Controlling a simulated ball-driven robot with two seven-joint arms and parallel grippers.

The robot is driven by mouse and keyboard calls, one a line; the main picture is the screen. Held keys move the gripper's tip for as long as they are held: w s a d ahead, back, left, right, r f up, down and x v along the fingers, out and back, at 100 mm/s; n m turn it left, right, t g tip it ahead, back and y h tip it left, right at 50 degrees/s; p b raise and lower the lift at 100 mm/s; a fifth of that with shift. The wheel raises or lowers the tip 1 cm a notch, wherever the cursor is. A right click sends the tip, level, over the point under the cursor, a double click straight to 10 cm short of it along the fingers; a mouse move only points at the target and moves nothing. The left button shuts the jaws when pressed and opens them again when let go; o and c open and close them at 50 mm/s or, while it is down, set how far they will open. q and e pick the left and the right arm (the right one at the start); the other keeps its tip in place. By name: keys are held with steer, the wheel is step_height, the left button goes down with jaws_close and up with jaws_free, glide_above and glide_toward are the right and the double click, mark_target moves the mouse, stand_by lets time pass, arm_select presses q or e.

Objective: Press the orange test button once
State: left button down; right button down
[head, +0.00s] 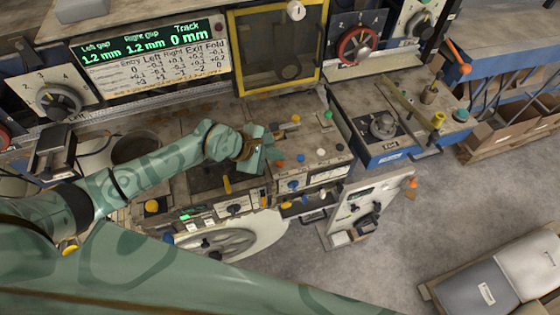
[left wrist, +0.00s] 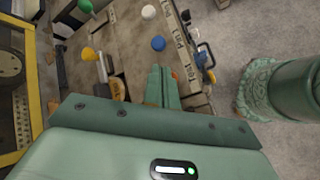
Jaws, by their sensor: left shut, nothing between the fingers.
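The orange button (head: 279,164) is a small round knob on the front part of the worn bench top, left of a blue button (head: 300,157) and a white button (head: 320,152). My left gripper (head: 262,158) is shut and empty, just left of the orange button and close to it. In the left wrist view, the shut fingers (left wrist: 160,72) point toward the panel. A sliver of the orange button (left wrist: 176,74) shows beside their tips, the rest hidden behind them. I cannot tell whether they touch. My right gripper is not in view.
A yellow-orange knob (head: 296,118) and a green knob (head: 328,115) stand farther back. A yellow-framed window (head: 277,50) and a green-lit display (head: 142,44) rise behind. A blue-fronted unit with a grey dial (head: 383,124) stands right. Grey floor (head: 395,235) is open in front.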

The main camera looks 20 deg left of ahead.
arm_select(q)
steer(key=shift+f, duration=0.15)
stand_by(0.7)
steer(key=shift+f+b, duration=0.25)
steer(key=shift+b, duration=0.05)
steer(key=shift+f+b, duration=0.45)
steer(key=shift+f, duration=0.15)
stand_by(0.6)
steer(key=shift+r, duration=0.1)
steer(key=shift+r+p, duration=0.9)
steer(key=shift+r, duration=0.05)
step_height(320, 180, up, 5)
steer(key=p, duration=0.4)
stand_by(0.4)
